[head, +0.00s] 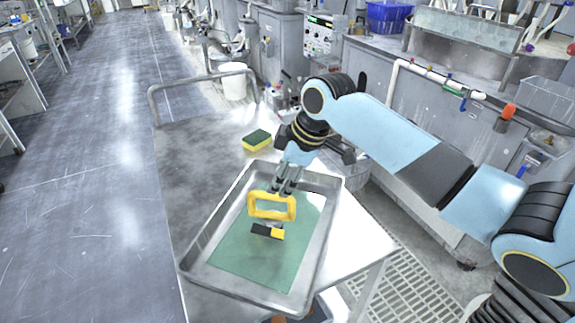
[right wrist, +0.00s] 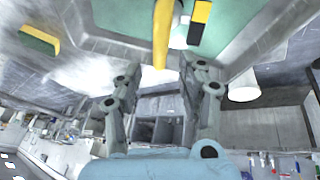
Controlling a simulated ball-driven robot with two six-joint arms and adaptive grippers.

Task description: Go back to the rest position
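My right gripper (head: 282,188) reaches down over a metal tray (head: 328,187) on the cart. In the right wrist view its two fingers (right wrist: 162,72) stand apart, with a gap between them. A yellow handle (head: 272,206) is right below the fingertips in the head view. In the right wrist view the yellow handle (right wrist: 163,35) lines up with the gap, and I see no clear contact. A black and yellow block (head: 268,231) shows just below the handle, over the green sheet (head: 240,254) in the tray. My left gripper is not in view.
A yellow and green sponge (head: 257,139) lies on the cart top (head: 185,160) behind the tray. The cart has a rail handle (head: 190,82) at its far end. A white bucket (head: 233,82) stands beyond it. Open floor (head: 85,180) lies to the left, and benches line the right.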

